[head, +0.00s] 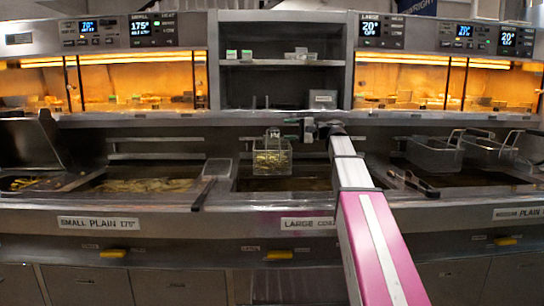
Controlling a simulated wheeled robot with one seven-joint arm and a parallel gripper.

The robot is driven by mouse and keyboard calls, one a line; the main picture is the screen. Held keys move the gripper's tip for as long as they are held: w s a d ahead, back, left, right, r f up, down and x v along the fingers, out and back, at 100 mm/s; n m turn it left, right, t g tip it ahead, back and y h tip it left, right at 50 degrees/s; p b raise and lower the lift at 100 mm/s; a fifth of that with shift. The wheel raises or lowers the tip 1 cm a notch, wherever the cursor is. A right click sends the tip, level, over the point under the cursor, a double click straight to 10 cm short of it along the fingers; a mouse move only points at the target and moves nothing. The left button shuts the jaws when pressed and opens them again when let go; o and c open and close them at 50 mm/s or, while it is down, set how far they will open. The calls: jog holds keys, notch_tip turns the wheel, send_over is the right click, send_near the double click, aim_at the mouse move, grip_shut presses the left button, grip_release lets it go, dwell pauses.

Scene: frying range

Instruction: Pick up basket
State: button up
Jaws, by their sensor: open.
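A wire basket (271,168) with yellow food in it is over the middle fryer vat (285,184), near its back edge. A handle or bracket part stands up at the basket's back. My arm reaches forward from the lower right, and my gripper (306,130) is at its far end, just right of the basket's upper part. The gripper is open. It is small and dark in this view, and I cannot tell whether it touches the basket's handle. Two more wire baskets, one (434,157) and another (488,152), are empty-looking at the right vat.
The left vat (145,185) holds yellow food in it, with a raised lid (35,140) at the far left. Tongs (413,182) lie by the right vat. Shelves (282,90) and lit warming cabinets (135,85) stand behind. The counter front (200,225) has labels.

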aim_at(274, 130)
jog(key=shift+s+x, duration=0.1)
jog(key=shift+x, duration=1.45)
jog(key=shift+s+x, duration=0.15)
jog(key=shift+x, duration=1.4)
jog(key=shift+f, duration=0.15)
grip_shut()
